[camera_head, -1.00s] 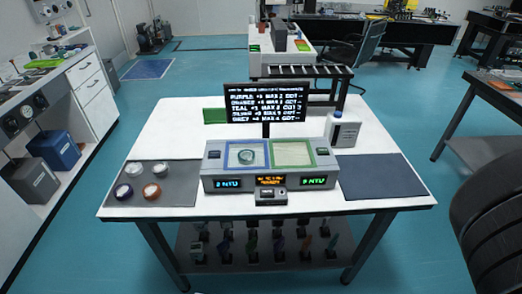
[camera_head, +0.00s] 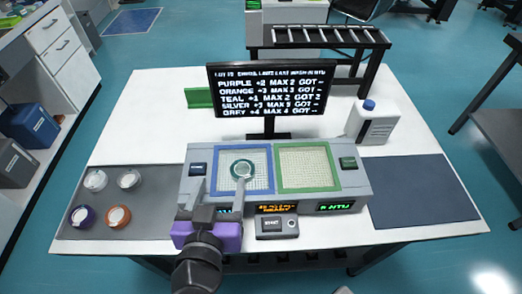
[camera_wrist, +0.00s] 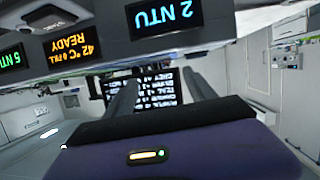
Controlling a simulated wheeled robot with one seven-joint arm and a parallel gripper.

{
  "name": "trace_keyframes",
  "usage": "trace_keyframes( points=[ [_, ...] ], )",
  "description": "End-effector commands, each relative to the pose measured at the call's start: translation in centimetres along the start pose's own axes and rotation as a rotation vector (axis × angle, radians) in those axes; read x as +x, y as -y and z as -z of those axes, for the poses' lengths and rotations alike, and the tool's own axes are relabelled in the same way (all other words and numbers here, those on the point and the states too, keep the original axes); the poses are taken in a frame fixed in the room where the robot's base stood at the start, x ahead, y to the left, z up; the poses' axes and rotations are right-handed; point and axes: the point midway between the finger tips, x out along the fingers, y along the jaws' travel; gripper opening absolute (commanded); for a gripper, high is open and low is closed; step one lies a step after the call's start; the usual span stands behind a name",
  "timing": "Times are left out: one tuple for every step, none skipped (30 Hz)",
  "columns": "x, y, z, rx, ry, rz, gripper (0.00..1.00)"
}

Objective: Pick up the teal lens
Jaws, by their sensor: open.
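The teal lens (camera_head: 243,169) is a small round disc with a teal rim. It lies on the blue-framed left grid bay (camera_head: 260,184) of the grey instrument (camera_head: 357,181). My gripper (camera_head: 220,186) has a purple body and two grey fingers. It is in front of the instrument's left part, with the fingers spread and nothing between them. The right finger reaches close to the lens in the picture; I cannot tell whether they touch. The wrist view shows the open fingers (camera_wrist: 160,85) and the instrument front upside down; the lens is not visible there.
A green-framed bay (camera_head: 307,166) is beside the blue one. A monitor (camera_head: 270,92) stands behind the instrument, a white bottle (camera_head: 372,124) at right. Several round pieces lie on the dark left mat (camera_head: 151,187). The dark right mat (camera_head: 425,192) is empty.

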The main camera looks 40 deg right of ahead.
Motion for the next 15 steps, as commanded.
trace_keyframes(
  points=[
    [0.0,-1.0,-0.3,0.027,0.010,-0.041,0.64],
    [-0.1,-1.4,-0.4,0.045,0.015,-0.060,0.64],
    [-0.1,-1.9,-0.7,0.062,0.023,-0.079,0.64],
    [0.0,-2.1,-0.8,0.074,0.029,-0.087,0.64],
    [0.1,-2.2,-0.9,0.082,0.033,-0.093,0.64],
    [0.3,-2.3,-0.9,0.089,0.033,-0.093,0.64],
    [0.5,-2.3,-0.9,0.091,0.032,-0.092,0.64],
    [0.8,-2.3,-0.9,0.092,0.032,-0.091,0.64],
    [1.2,-2.3,-1.0,0.091,0.033,-0.092,0.64],
    [1.5,-2.4,-1.0,0.091,0.032,-0.092,0.64],
    [1.9,-2.4,-1.0,0.091,0.032,-0.091,0.64],
    [2.2,-2.4,-1.0,0.091,0.032,-0.091,0.64],
    [2.5,-2.5,-1.0,0.090,0.033,-0.090,0.64],
    [2.8,-2.5,-1.1,0.090,0.033,-0.089,0.64],
    [3.2,-2.6,-1.1,0.089,0.033,-0.090,0.64]
  ],
)
